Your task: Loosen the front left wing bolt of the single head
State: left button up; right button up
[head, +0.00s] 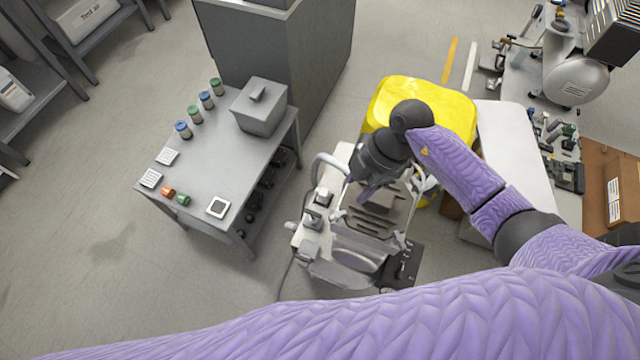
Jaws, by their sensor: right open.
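The compressor unit (352,262) stands at the middle of the head view. It has a pale frame, a dark ribbed block (378,213) in its centre and a curved light hose at its upper left. I take this to be the single head, but cannot be sure. Small pale fittings sit around the block. I cannot tell which is the front left wing bolt. My right gripper (364,192) is open above the back of the unit, pointing down. The dark wrist hides part of the unit behind it. I cannot tell whether the fingers touch anything. My left gripper is not in view.
A grey table (205,165) stands to the left, with a grey lidded box (260,105), several small jars and cards. A yellow covered thing (440,100) is behind my right wrist. A bench (560,110) with machinery is at the right. The floor at left is clear.

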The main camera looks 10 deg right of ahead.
aim_at(338, 214)
jog(key=b+x, duration=0.2)
jog(key=x, duration=0.2)
jog(key=b+x, duration=0.1)
jog(key=x, duration=0.4)
jog(key=shift+s+d+b, duration=0.2)
jog(key=shift+s+b, duration=0.05)
jog(key=shift+b, duration=0.15)
jog(key=shift+a+f, duration=0.2)
jog(key=shift+f, duration=0.2)
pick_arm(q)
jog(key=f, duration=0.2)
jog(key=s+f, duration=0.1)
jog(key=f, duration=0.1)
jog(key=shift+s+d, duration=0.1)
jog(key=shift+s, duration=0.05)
pick_arm(e)
grip_shut()
